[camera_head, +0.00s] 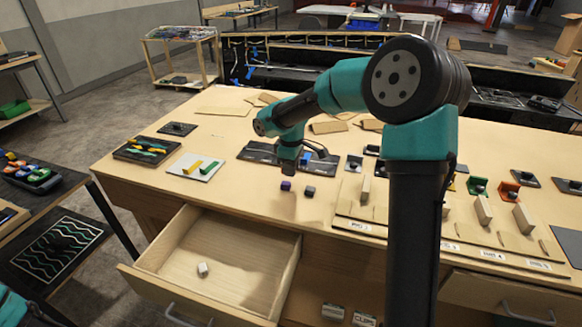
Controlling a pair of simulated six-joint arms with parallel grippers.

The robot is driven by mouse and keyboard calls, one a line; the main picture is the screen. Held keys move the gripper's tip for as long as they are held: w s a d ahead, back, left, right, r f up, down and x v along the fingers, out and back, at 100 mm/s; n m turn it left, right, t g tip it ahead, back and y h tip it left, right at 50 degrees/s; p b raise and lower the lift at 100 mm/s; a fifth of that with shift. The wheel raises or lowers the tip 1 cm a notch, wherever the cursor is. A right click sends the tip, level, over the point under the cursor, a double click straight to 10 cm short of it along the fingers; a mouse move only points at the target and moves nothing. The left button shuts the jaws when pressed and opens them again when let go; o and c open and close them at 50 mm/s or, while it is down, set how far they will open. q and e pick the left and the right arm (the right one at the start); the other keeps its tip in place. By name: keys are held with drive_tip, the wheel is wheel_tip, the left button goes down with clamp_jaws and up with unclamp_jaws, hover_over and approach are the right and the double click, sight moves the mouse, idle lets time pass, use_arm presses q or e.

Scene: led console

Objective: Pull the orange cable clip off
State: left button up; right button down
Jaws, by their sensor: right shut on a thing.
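My right gripper (288,170) points down over the front left of a flat black console (262,152), far to the left of the orange piece. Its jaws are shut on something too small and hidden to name. A purple cube (286,186) and a dark cube (309,191) are on the table just below it. My left gripper is out of view; only a bit of the left arm shows at the bottom left.
An open drawer (215,255) juts out at the front left with a small pale block (202,269) inside. A green piece (477,185) and several upright wooden blocks stand along the right. My right arm hides part of the table's middle.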

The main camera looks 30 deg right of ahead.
drive_tip(key=shift+r, duration=0.1)
drive_tip(key=shift+r, duration=1.9)
drive_tip(key=shift+a, duration=0.1)
